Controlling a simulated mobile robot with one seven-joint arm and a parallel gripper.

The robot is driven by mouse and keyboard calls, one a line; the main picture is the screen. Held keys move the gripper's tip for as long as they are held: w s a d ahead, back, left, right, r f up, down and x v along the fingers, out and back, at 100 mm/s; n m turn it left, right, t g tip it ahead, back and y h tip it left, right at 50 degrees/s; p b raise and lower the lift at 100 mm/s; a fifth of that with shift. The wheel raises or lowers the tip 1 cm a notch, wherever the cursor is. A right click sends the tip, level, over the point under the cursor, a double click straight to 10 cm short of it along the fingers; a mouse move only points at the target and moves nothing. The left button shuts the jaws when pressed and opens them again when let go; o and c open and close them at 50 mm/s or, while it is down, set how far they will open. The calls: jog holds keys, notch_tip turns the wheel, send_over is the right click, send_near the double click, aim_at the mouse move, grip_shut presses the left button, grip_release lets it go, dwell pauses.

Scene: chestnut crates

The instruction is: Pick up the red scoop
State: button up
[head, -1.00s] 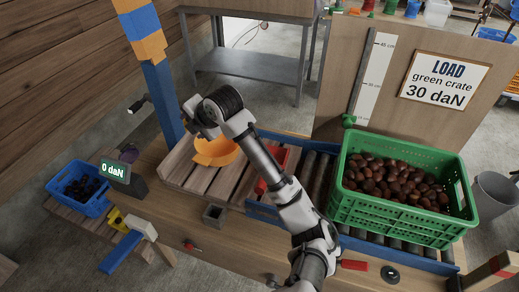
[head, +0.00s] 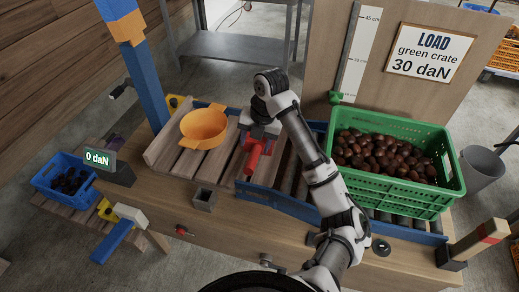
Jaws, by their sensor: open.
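My gripper (head: 261,134) is open and points down right over the scoop. It covers the scoop's far part. I cannot tell whether the fingers touch the scoop or are around it, as they are small and partly hidden by my wrist.
An orange bowl (head: 203,127) sits on the slatted platform (head: 160,155) to the left. A green crate (head: 395,187) of chestnuts stands on the rollers to the right, close to my forearm. A blue post (head: 146,85) rises at the back left.

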aim_at(254, 154)
jog(key=f+b, duration=0.1)
jog(key=f, duration=0.1)
jog(key=f+b, duration=0.1)
jog(key=f, duration=0.1)
jog(key=f+b, duration=0.2)
jog(key=f, duration=0.1)
jog(key=shift+a, duration=0.25)
jog(key=shift+r, duration=0.1)
jog(key=shift+c, duration=0.4)
grip_shut()
